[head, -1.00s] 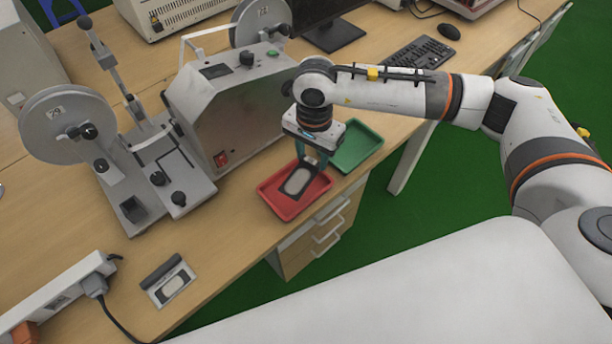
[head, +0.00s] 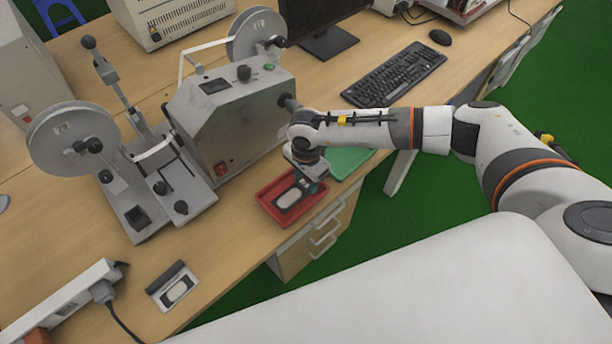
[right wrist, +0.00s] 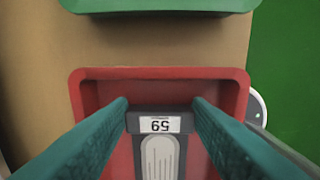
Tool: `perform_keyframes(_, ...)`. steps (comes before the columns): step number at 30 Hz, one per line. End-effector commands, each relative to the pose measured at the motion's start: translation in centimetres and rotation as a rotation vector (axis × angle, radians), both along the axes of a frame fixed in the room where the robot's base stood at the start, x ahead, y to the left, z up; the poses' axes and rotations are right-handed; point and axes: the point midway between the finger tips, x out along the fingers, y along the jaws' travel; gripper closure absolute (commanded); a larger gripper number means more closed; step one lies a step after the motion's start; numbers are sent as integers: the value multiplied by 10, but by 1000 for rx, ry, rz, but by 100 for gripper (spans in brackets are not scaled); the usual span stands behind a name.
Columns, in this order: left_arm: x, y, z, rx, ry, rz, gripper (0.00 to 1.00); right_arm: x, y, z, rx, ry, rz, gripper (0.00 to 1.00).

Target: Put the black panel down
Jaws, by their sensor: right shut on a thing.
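The black panel (head: 289,199) has a pale oval in it and lies within the outline of the red tray (head: 262,203). In the right wrist view the panel (right wrist: 150,123) carries a white label reading 59. My right gripper (head: 308,184) is shut on the panel's end nearest the green tray, one teal finger on each side (right wrist: 160,108). The gripper points down over the red tray. I cannot tell whether the panel touches the tray floor. My left gripper is not in view.
A green tray (head: 352,160) sits just behind the red one. A grey machine with reels (head: 235,110) stands to the left. A small pale plate with a dark bar (head: 175,287) lies near the front edge. A keyboard (head: 395,75) lies farther back.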

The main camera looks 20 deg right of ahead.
Motion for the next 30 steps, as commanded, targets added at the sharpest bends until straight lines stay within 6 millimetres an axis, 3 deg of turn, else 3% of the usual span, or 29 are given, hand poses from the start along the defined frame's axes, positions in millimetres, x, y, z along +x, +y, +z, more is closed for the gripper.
perform_keyframes(11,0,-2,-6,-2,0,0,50,1,0,-6,1,-2,0,77)
perform_keyframes(12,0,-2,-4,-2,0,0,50,1,0,-4,1,-2,0,49)
perform_keyframes(15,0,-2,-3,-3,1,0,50,1,0,-4,0,-2,0,34)
perform_keyframes(24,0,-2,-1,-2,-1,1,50,1,0,-2,0,-2,0,34)
perform_keyframes(30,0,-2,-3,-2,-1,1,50,2,-1,19,1,-6,-1,34)
